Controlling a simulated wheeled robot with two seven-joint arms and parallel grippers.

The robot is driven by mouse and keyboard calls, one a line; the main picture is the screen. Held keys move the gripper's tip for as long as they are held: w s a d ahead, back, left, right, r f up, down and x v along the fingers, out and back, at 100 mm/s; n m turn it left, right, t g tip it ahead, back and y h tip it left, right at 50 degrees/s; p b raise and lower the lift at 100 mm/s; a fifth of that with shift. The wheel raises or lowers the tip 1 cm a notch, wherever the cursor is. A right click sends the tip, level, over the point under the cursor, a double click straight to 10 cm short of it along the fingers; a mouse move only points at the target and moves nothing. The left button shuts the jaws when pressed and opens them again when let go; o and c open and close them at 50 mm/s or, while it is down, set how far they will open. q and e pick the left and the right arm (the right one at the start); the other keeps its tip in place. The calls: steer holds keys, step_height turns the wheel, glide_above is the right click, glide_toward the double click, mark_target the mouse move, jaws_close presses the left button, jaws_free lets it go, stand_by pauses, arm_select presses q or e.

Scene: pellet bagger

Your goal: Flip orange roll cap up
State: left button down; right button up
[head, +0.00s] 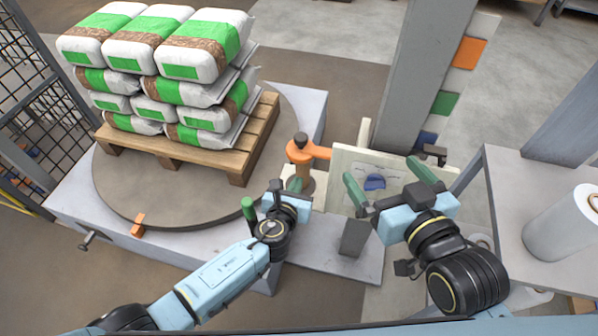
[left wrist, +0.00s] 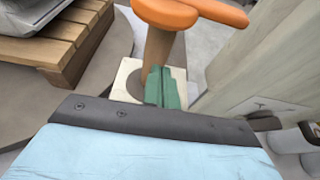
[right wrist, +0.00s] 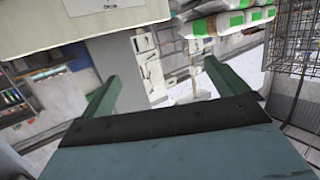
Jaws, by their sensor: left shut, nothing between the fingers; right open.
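The orange roll cap (head: 300,150) sits on a brown upright core, with a dark knob on top and an orange arm reaching right. In the left wrist view the orange cap (left wrist: 165,13) is at the top, partly cut off, above the brown core (left wrist: 158,48) on a pale square plate. My left gripper (head: 297,186) is shut and empty, just in front of and below the cap; its green fingertips also show in the left wrist view (left wrist: 165,72). My right gripper (head: 380,168) is open and empty, in front of the pale panel (head: 345,160).
A pallet (head: 235,155) of green-and-white bags stands on a round turntable (head: 125,190) at the left. A grey column (head: 425,70) rises behind the panel. A white roll (head: 560,222) stands on a side table (head: 530,165) at the right.

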mark_target(303, 171)
arm_select(q)
steer(key=b+x, duration=0.1)
steer(key=x, duration=0.2)
steer(key=shift+b, duration=0.35)
arm_select(e)
step_height(303, 171, up, 7)
steer(key=a+t+y, duration=0.1)
steer(key=t+y, duration=0.1)
steer(key=t, duration=0.3)
arm_select(q)
steer(key=shift+s+r+p, duration=0.1)
steer(key=shift+r+p, duration=1.05)
steer(key=shift+r, duration=0.85)
arm_select(e)
step_height(303, 171, down, 8)
steer(key=d+g+h, duration=0.1)
steer(key=g+h, duration=0.1)
steer(key=g, duration=0.4)
steer(key=shift+s+d, duration=0.15)
